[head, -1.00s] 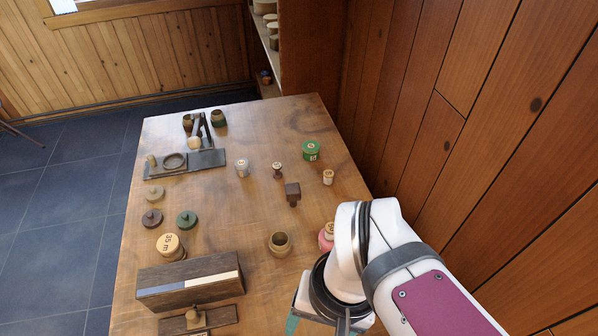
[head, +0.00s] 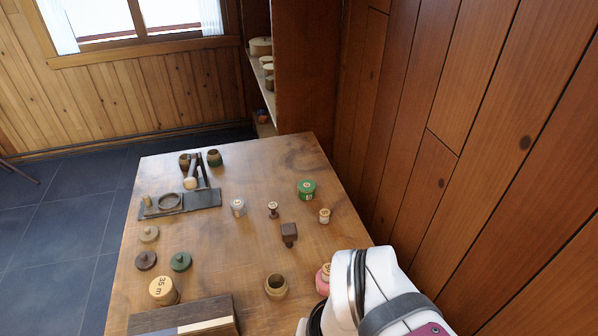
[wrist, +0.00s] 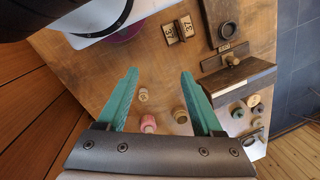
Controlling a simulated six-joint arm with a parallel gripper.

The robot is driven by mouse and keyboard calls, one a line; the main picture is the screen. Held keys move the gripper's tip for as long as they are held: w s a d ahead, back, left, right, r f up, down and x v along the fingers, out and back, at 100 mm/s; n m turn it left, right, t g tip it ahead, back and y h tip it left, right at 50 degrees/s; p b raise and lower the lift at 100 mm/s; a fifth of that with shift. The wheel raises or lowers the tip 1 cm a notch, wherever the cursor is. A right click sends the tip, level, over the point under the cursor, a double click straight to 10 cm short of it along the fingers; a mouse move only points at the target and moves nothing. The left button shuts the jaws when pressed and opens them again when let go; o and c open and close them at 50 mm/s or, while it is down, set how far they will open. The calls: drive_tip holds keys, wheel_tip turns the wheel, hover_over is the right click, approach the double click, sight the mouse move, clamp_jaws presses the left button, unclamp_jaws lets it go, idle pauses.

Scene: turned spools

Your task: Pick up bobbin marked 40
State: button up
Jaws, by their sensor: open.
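No label reading 40 can be made out, so I cannot tell which bobbin it is. Small spools on the table include a pale grey one (head: 237,208), a dark slim one (head: 273,210), a cream one (head: 324,216) and a green one (head: 306,190). A pink spool with a pale top (head: 322,281) is partly hidden by my arm. In the wrist view, my gripper (wrist: 160,73) is open and empty, its teal fingers apart above the table. Between and below them show a small cream spool (wrist: 143,96) and the pink spool (wrist: 149,123).
A spool marked 35 m (head: 163,291) stands by a long wooden block (head: 180,318) at front left. A round wooden pot (head: 276,287) and a dark square block (head: 289,234) stand mid-table. A dark tray (head: 205,199) lies at back left. A plank wall (head: 440,130) rises on the right.

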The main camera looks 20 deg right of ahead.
drive_tip(key=shift+o, duration=0.5)
drive_tip(key=m+t+h, duration=0.1)
drive_tip(key=t+h, duration=0.4)
hover_over(325, 214)
drive_tip(key=s+a, duration=0.4)
drive_tip(key=s, duration=0.3)
wheel_tip(325, 214, down, 7)
drive_tip(key=x, duration=1.5)
drive_tip(key=shift+w+a+f, duration=0.1)
drive_tip(key=shift+w+f, duration=0.1)
drive_tip(key=shift+w, duration=0.25)
clamp_jaws()
